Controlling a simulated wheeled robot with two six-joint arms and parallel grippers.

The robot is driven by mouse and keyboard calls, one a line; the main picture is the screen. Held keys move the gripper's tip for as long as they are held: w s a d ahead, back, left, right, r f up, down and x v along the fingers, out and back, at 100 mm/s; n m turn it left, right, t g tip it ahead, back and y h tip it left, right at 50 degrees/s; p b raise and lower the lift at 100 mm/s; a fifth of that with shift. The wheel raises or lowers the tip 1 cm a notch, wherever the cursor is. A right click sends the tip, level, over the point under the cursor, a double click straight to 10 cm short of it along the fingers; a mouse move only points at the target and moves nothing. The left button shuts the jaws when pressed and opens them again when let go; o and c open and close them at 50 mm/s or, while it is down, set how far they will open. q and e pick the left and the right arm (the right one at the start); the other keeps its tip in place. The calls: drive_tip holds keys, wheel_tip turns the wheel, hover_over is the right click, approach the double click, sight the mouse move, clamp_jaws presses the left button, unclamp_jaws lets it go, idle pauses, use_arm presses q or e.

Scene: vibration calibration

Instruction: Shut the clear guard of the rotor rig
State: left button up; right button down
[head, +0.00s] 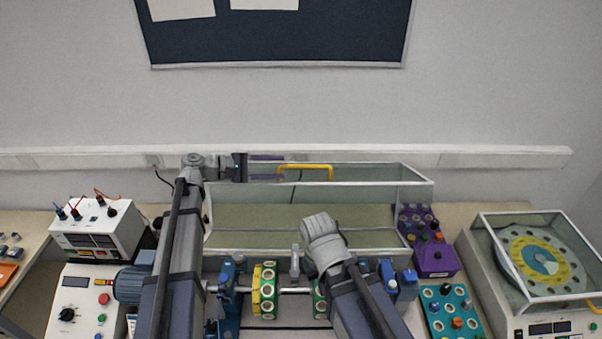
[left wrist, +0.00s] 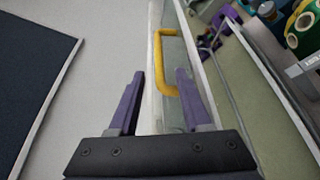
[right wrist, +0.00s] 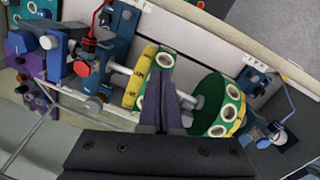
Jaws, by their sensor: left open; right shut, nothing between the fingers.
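The clear guard (head: 413,196) of the rotor rig stands raised behind the rotor (head: 265,291), with a pale frame and a yellow handle (head: 318,167) along its top edge. The handle also shows in the left wrist view (left wrist: 159,62). My left gripper (head: 268,168) is open at the left end of the handle. In the left wrist view its fingers lie either side of the guard's top edge, with the handle's near end between or just beyond the tips. My right gripper (right wrist: 161,72) is shut and empty above the rotor discs. Its fingers are hidden in the head view.
A second clear-covered unit with a round disc (head: 543,256) stands at the right. A purple box (head: 434,259) and a teal panel (head: 455,312) are beside the rig. A white meter box (head: 97,231) stands left. My right arm lies over the rotor area, in front of the guard.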

sight(292, 167)
use_arm(q)
drive_tip(key=shift+b+x, duration=0.85)
drive_tip(key=shift+x, duration=3.05)
use_arm(e)
drive_tip(key=shift+f, duration=0.95)
use_arm(q)
clamp_jaws()
